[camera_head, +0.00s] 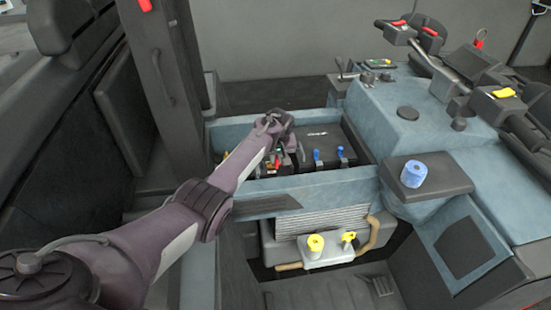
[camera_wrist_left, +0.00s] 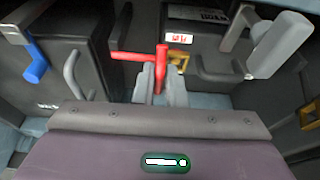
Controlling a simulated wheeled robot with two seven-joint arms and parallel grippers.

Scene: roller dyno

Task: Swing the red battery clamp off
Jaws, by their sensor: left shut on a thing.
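The red battery clamp (camera_wrist_left: 161,58) is a small red T-shaped lever, upright between my fingertips in the left wrist view, with a red arm reaching left. It shows as a small red spot in the head view (camera_head: 277,162). My left gripper (camera_wrist_left: 160,84) is shut on it, with the pale fingers on either side of its lower part. In the head view the left gripper (camera_head: 281,153) reaches down into the battery bay, and my wrist hides part of the bay. My right gripper is not in view.
Dark batteries (camera_head: 318,150) sit in the blue-grey bay (camera_head: 330,182). Blue clamps (camera_head: 317,155) stand right of my gripper. In the left wrist view, a yellow bracket (camera_wrist_left: 181,38) and a grey lever (camera_wrist_left: 280,45) are close on the right. A blue roll (camera_head: 414,174) stands farther right.

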